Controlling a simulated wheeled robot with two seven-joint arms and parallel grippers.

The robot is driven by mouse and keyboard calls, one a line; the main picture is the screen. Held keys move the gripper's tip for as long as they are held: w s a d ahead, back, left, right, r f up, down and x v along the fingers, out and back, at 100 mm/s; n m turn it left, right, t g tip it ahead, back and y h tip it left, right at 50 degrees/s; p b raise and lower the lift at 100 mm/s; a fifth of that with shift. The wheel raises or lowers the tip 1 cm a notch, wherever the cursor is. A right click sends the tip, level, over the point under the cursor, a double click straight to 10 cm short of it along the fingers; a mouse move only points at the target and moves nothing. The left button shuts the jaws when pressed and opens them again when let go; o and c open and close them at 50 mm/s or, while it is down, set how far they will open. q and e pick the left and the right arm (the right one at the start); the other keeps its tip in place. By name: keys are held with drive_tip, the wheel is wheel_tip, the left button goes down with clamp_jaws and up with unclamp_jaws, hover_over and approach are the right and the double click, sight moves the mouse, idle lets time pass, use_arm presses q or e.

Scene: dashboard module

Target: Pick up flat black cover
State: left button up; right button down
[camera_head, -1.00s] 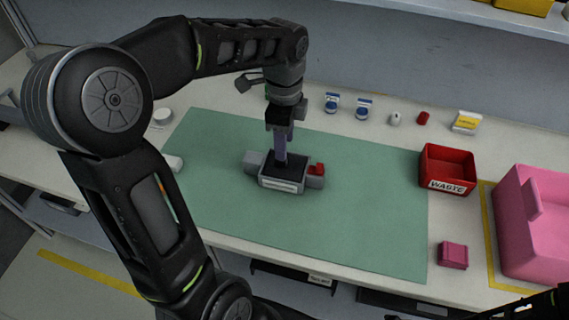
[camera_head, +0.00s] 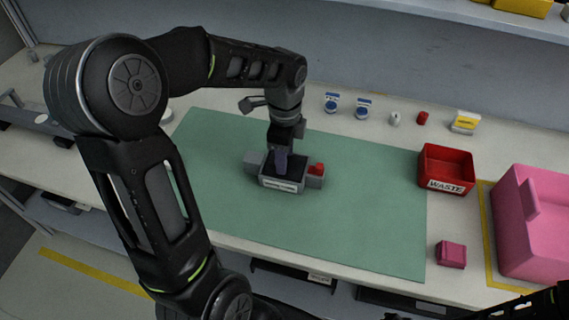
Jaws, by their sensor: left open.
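The flat black cover (camera_head: 292,172) appears as the dark top of a small grey module (camera_head: 283,185) on the green mat. My left gripper (camera_head: 281,168) points straight down at the module, its purple-grey fingers low over the black top. The fingers are open, and they hide part of the cover. I cannot tell whether they touch it. A red part (camera_head: 316,169) sits at the module's right end and a grey block (camera_head: 254,160) at its left. Of my right arm only a dark piece shows at the bottom right corner; its gripper is out of view.
A red WASTE bin (camera_head: 447,169) stands right of the green mat (camera_head: 370,225), with a large pink bin (camera_head: 535,225) beyond it. A small magenta box (camera_head: 451,254) lies at the front right. Several small items line the back. The mat right of the module is clear.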

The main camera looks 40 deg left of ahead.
use_arm(q)
drive_tip(key=shift+c, duration=0.4)
clamp_jaws()
